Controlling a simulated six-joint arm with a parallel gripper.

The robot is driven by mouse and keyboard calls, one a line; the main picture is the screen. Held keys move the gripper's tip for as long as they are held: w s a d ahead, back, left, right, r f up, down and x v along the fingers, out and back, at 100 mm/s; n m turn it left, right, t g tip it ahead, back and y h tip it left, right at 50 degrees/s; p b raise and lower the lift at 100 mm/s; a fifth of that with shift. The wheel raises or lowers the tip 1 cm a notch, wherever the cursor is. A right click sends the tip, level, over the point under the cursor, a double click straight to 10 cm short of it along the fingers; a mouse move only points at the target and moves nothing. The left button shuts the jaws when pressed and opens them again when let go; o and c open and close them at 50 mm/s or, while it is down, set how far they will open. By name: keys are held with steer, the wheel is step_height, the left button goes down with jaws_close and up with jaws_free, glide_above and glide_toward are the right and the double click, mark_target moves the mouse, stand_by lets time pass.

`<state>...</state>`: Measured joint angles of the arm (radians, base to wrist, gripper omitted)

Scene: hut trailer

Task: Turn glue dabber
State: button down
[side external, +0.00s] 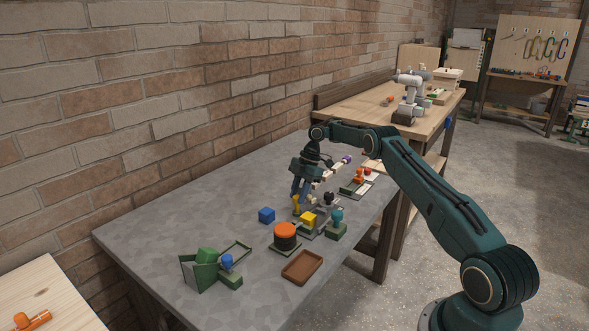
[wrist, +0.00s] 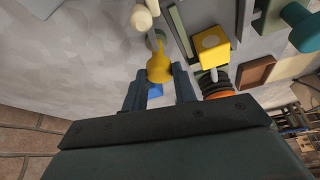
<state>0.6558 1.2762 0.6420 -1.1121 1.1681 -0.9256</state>
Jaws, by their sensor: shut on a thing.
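My gripper (side external: 299,196) points down over the grey table, with its fingers shut on a yellow piece. This piece (side external: 296,205) looks like the glue dabber, though I cannot be sure. In the wrist view the yellow piece (wrist: 158,62) has a rounded body and a narrow neck, and sits between my two blue-grey fingertips (wrist: 159,80). A cream rod with a round end (wrist: 141,18) lies close to its neck in that view. My fingers hide part of the piece, and I cannot tell whether it touches the table.
A yellow block (side external: 308,218), a black pot with an orange top (side external: 285,236), a teal knob (side external: 337,215) and a brown tray (side external: 302,267) stand close by. A green holder (side external: 199,272) is at the front left. The table's left part is clear.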

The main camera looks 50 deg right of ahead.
steer(key=c, duration=1.1)
jaws_free()
steer(key=shift+m, duration=0.7)
